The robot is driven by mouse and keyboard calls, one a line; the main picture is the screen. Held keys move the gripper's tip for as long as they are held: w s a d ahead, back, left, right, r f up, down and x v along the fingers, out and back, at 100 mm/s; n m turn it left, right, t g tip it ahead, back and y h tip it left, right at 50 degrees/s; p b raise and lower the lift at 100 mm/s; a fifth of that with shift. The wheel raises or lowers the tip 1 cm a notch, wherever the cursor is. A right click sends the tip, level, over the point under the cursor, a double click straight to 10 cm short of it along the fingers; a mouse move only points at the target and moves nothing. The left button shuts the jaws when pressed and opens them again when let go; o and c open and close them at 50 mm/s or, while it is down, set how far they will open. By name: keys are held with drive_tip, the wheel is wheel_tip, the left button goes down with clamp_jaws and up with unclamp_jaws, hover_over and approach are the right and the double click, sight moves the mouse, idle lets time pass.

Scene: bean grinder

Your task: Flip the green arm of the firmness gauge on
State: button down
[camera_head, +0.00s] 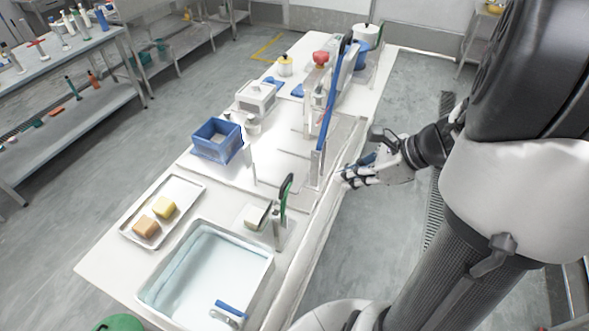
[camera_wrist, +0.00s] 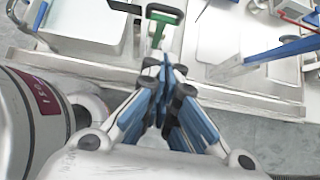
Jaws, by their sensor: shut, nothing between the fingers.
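The firmness gauge (camera_head: 278,228) stands on the near edge of the bench, right of the water basin. Its green arm (camera_head: 285,196) stands up, tilted, with a dark loop handle on top. A pale yellow block (camera_head: 255,217) lies at its left. In the wrist view the green arm (camera_wrist: 160,30) shows at top centre, beyond the fingertips, with its dark handle at the upper edge. My gripper (camera_head: 347,178) is shut and empty just off the bench's right edge, apart from the gauge. In the wrist view the blue-padded fingers (camera_wrist: 165,75) point toward the green arm.
A tall blue lever (camera_head: 328,112) rises beyond the gauge along the right edge. A water basin (camera_head: 264,262), a tray (camera_head: 190,187) with two blocks, and a blue crate (camera_head: 217,153) occupy the bench. The floor at right is clear near my gripper.

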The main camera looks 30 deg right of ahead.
idle(0.3)
drive_tip(key=w+a+r+b+x, duration=0.1)
drive_tip(key=b+x, duration=0.3)
drive_tip(key=x, duration=0.8)
drive_tip(key=shift+w+a+r, duration=0.15)
drive_tip(key=shift+w+a, duration=0.2)
drive_tip(key=shift+w, duration=0.2)
drive_tip(key=shift+r, duration=0.1)
